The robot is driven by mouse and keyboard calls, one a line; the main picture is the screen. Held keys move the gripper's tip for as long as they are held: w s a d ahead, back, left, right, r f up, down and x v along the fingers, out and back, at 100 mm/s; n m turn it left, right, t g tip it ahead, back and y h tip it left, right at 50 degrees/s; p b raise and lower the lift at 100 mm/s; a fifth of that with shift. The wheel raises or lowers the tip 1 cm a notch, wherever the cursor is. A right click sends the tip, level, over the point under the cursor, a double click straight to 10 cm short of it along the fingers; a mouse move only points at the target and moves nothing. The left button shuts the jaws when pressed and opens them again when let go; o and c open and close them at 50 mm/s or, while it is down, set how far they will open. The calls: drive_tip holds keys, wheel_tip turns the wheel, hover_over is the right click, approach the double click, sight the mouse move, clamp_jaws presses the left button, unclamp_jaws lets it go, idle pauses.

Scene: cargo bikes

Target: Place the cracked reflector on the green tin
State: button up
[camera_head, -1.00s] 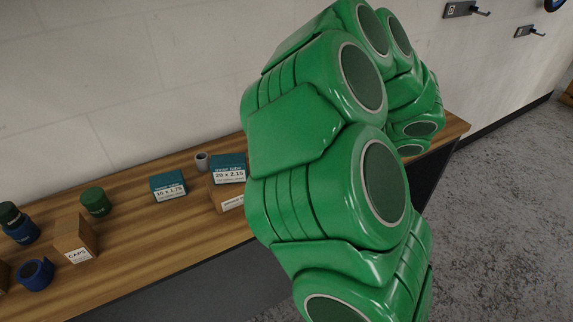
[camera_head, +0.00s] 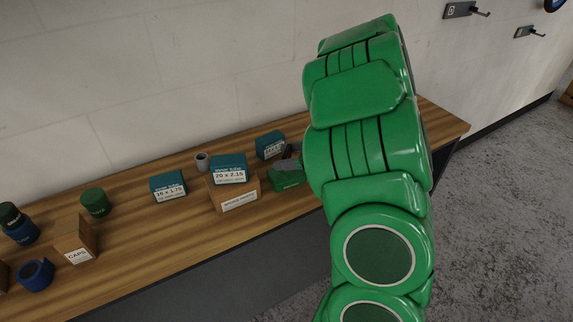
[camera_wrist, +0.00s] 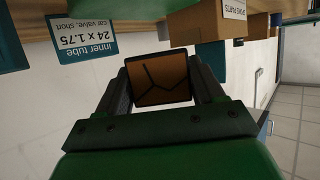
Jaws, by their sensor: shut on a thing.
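The cracked reflector (camera_wrist: 158,78) is an orange-brown plate with dark crack lines, held between my gripper's fingers (camera_wrist: 160,88) in the wrist view. In the head view my grey gripper (camera_head: 288,163) shows small beside the arm; the reflector cannot be made out there. A low green tin-like block (camera_head: 287,179) shows right at the gripper on the bench. A green surface (camera_wrist: 115,9) also shows at the top of the wrist view. Whether the reflector touches it cannot be told. A round, lidded green container (camera_head: 95,202) stands farther left.
The wooden bench (camera_head: 150,245) holds teal inner-tube boxes (camera_head: 168,187), a spare-parts carton (camera_head: 235,197), a small grey cup (camera_head: 202,161), a CAPS carton (camera_head: 75,238) and blue containers (camera_head: 35,274). A teal box (camera_head: 269,145) is close behind the gripper. The bench front is clear.

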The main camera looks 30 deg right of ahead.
sight(286, 173)
drive_tip(key=shift+w+d+f, duration=0.1)
drive_tip(key=shift+w+f, duration=0.3)
drive_tip(key=shift+f, duration=1.55)
drive_tip(key=shift+f, duration=0.15)
drive_tip(key=o, duration=1)
drive_tip(key=shift+s+r, duration=0.1)
drive_tip(key=shift+r, duration=0.1)
drive_tip(key=v, duration=1.2)
drive_tip(key=shift+f, duration=0.15)
